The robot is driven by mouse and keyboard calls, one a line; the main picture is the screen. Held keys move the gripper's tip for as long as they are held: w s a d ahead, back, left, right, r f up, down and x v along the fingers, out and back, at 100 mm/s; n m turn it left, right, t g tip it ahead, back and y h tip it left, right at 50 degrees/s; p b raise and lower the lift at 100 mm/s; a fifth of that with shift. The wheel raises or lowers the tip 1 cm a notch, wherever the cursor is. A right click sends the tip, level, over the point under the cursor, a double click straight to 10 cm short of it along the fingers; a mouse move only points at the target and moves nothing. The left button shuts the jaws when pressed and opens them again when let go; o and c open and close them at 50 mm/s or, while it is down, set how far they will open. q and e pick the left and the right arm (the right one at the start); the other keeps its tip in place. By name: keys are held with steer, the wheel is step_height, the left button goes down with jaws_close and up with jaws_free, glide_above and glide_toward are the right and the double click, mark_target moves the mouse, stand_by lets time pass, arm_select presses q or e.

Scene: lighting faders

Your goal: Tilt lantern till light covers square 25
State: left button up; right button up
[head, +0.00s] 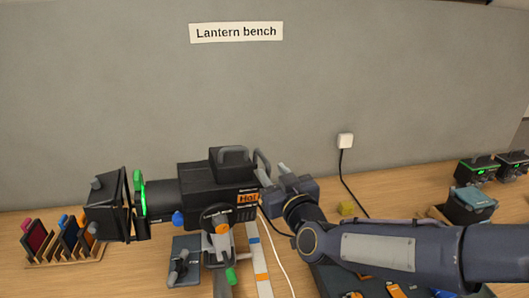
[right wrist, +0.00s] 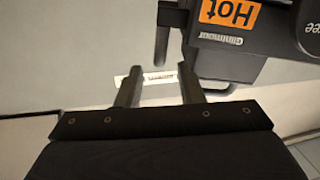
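The black stage lantern (head: 205,183) stands on the bench with its front end pointing left; an orange "Hot" label is on its side. A grey handle (head: 262,166) sticks out at its rear; a dark bar (right wrist: 164,30) shows beside the lantern body (right wrist: 222,50) in the right wrist view. My right gripper (head: 273,175) is just behind the lantern's rear, close to this handle. In the right wrist view its fingers (right wrist: 161,67) are apart, with nothing visible clamped between them. My left gripper is not in view. No square 25 and no light patch show.
Coloured filter frames (head: 65,240) stand in a wooden rack at the left. A "Lantern bench" sign (head: 236,32) hangs on the wall.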

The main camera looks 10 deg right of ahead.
mark_target(268, 166)
steer(key=w, duration=0.2)
steer(key=w+p, duration=0.1)
steer(key=w, duration=0.1)
steer(key=w+a, duration=0.1)
steer(key=w, duration=0.1)
steer(key=shift+w+p, duration=0.2)
steer(key=shift+p, duration=0.1)
jaws_close()
